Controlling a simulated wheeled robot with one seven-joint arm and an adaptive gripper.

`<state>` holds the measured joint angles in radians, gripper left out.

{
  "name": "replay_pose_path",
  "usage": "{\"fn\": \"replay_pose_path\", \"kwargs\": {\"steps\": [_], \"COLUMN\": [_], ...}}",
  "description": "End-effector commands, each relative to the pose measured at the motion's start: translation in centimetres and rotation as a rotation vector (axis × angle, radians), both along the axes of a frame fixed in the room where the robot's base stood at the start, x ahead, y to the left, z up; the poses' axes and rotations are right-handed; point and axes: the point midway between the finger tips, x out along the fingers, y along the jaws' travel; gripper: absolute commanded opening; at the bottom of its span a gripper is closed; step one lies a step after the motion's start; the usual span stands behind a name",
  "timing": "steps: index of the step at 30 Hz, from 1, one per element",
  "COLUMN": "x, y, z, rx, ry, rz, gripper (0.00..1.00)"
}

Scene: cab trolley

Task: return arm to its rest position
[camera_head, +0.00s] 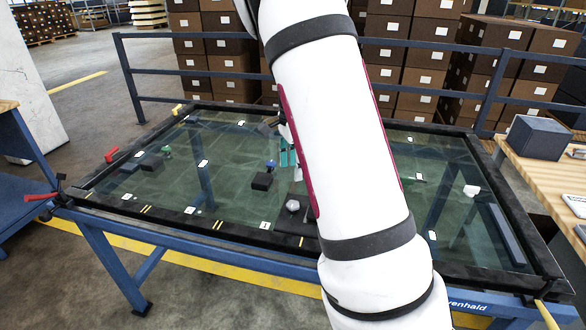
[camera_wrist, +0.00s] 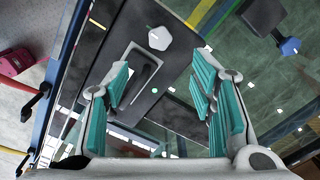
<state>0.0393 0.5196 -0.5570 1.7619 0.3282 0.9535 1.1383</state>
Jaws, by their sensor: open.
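My gripper (camera_wrist: 163,85) shows in the wrist view with its two teal-padded fingers spread wide apart and nothing between them. Beyond the fingers lies a dark plate (camera_wrist: 95,55) with a slotted handle-like recess and a pale round knob (camera_wrist: 160,38). In the head view my white arm crosses the middle of the glass-topped table (camera_head: 230,140) and hides part of it. A little of my gripper's teal pads (camera_head: 288,157) shows left of the arm, above the glass. The pale knob (camera_head: 292,205) appears below it, on the dark plate.
A black block (camera_head: 262,181) with a blue knob stands left of the plate. A red clamp (camera_head: 112,154) sits on the left edge. A blue-grey box (camera_head: 539,137) stands on the wooden bench (camera_head: 545,180) at right. Blue rails and stacked cartons (camera_head: 225,65) are behind.

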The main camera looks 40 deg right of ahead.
Motion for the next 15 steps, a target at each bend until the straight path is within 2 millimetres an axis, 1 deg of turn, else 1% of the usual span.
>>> {"fn": "replay_pose_path", "kwargs": {"steps": [11, 14, 15], "x": [0.0, -0.3, -0.6], "y": [0.1, 0.7, 1.2], "z": [0.0, 0.7, 1.4], "rx": [0.001, 0.008, 0.015], "ry": [0.0, -0.01, -0.018], "rz": [0.002, 0.033, 0.058], "gripper": [0.51, 0.51, 0.51]}}
